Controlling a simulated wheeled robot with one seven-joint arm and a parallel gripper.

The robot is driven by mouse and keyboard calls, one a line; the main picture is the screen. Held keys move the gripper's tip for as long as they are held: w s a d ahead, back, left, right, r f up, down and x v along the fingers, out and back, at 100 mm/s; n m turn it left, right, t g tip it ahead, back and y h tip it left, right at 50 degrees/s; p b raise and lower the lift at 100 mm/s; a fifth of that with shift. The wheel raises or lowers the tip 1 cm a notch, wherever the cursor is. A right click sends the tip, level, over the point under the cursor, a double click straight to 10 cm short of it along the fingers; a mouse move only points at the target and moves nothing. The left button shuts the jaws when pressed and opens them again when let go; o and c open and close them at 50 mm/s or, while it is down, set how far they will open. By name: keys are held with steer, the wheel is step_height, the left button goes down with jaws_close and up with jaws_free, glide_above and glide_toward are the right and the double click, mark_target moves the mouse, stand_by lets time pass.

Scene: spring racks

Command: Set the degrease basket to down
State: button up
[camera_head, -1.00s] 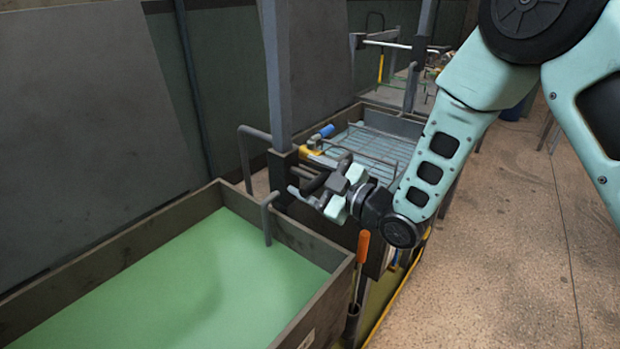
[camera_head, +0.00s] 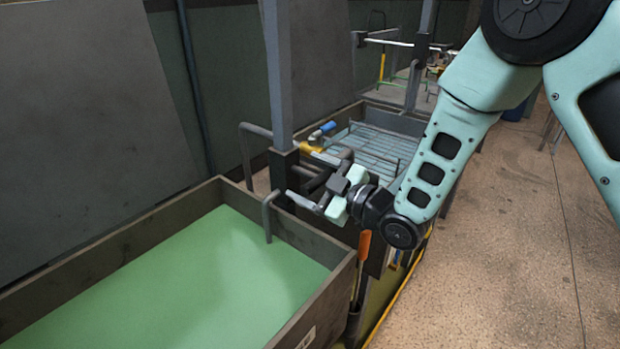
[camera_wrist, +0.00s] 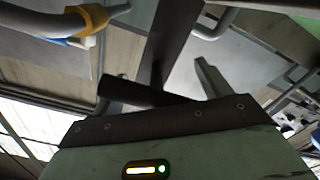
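A grey post (camera_head: 278,75) stands between two tanks and carries a dark sleeve (camera_head: 283,168). A dark handle bar, seen in the wrist view (camera_wrist: 140,93), sticks out near the sleeve. My gripper (camera_head: 312,192) is beside the sleeve with its fingers apart. In the wrist view one pale finger (camera_wrist: 207,78) stands beside the bar; the other finger is not clear. Bent grey rods (camera_head: 268,215) reach over the rim of the green-filled front tank (camera_head: 330,283). No basket shows in its liquid. A wire rack (camera_head: 370,148) lies in the rear tank. No label naming the degrease basket is readable.
A blue-and-yellow valve or pipe (camera_head: 322,131) is just behind my gripper. An orange-handled tool (camera_head: 363,245) hangs upright below it, by the front tank's corner. The concrete floor (camera_head: 510,240) at the right is clear.

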steer(key=shift+d+f, duration=0.3)
steer(key=shift+s+d, duration=0.2)
steer(key=shift+d, duration=0.1)
steer(key=p+v, duration=0.6)
steer(key=v, duration=1)
steer(key=shift+s+r, duration=0.25)
